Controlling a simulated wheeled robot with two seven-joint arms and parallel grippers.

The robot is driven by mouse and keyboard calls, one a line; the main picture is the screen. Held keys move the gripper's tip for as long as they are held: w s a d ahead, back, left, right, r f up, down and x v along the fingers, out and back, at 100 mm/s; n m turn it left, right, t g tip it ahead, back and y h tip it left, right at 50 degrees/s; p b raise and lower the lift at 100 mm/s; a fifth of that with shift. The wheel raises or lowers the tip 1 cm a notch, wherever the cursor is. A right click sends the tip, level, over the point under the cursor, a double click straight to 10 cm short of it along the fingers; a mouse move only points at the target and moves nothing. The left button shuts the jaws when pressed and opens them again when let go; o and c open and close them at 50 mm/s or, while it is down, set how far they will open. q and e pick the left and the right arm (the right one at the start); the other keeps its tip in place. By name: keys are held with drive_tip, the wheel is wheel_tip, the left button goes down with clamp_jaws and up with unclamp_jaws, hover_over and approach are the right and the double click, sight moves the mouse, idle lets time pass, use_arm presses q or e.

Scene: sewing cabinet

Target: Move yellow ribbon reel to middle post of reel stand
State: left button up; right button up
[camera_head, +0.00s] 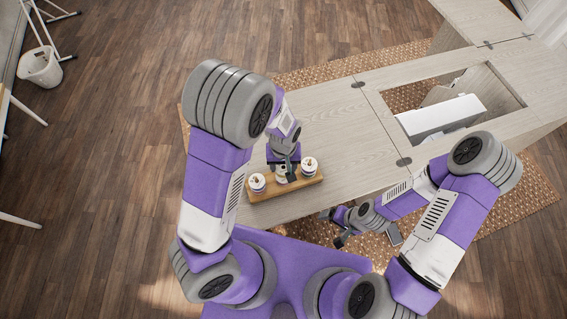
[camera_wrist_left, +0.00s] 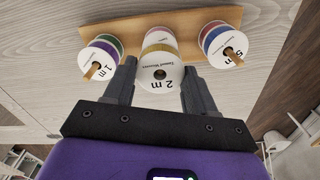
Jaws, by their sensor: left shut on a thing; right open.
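The wooden reel stand (camera_head: 290,187) lies on the cabinet top near its front edge. Its middle stack ends in a white-faced reel marked "2 m" (camera_wrist_left: 161,91), with a yellow band (camera_wrist_left: 160,50) and a pink band behind it. A brownish post tip shows in the face's hole, so the reel looks to be around the middle post; how far down is unclear. My left gripper (camera_wrist_left: 159,67) is shut on this reel, one finger on each side. In the head view the left gripper (camera_head: 283,170) partly hides the middle stack. My right gripper (camera_head: 367,236) is open and empty, off the cabinet's front edge.
A "1 m" stack (camera_wrist_left: 100,60) and a "5 m" stack (camera_wrist_left: 224,48) stand on the outer posts, close beside the left fingers. A white sewing machine (camera_head: 440,117) sits in the cabinet opening at the right. The tabletop (camera_head: 325,115) behind the stand is clear.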

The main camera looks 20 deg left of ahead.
use_arm(q)
drive_tip(key=o, duration=1.1)
wheel_tip(320, 180, up, 8)
drive_tip(key=shift+f+p, duration=0.15)
drive_tip(key=shift+p, duration=0.85)
